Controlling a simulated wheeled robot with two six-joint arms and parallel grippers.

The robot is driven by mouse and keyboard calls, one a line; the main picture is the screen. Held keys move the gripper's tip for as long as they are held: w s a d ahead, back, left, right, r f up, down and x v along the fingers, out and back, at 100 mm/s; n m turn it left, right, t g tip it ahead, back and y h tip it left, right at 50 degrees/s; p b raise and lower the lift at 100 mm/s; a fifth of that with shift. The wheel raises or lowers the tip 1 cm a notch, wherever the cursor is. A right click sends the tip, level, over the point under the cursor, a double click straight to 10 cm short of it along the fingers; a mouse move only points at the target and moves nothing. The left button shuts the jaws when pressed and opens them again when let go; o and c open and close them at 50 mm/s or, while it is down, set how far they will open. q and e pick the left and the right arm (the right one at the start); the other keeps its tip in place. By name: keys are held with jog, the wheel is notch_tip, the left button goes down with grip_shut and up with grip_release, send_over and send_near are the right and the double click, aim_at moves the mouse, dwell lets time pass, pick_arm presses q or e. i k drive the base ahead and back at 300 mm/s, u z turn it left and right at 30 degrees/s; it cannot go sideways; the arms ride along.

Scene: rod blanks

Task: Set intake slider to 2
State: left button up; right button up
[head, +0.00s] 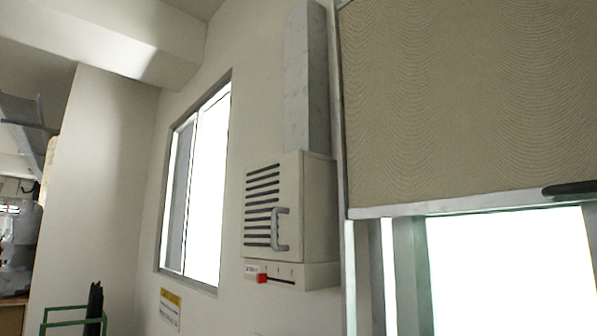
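The intake unit (318,215) is a cream box on the wall, with dark louvre slots and a grey handle (281,229) on its front. Below it is a slider panel (312,278) with a dark horizontal slot and small marks above it, too small to read. The red slider knob (262,278) sits at the left end of the slot, beside a small white label (251,270). Neither of my grippers is in view, and nothing touches the knob.
A grey duct (306,85) rises from the unit. A window (207,190) is to its left, and a beige patterned panel (470,100) above a bright opening is to its right. A yellow-topped notice (170,308) and a green frame (65,322) are low at left.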

aim_at(261, 277)
jog(key=z, duration=0.05)
jog(key=k, duration=1.15)
jog(key=u, duration=1.1)
jog(key=i, duration=1.55)
jog(key=z, duration=0.65)
jog(key=i, duration=0.8)
jog(key=z, duration=0.8)
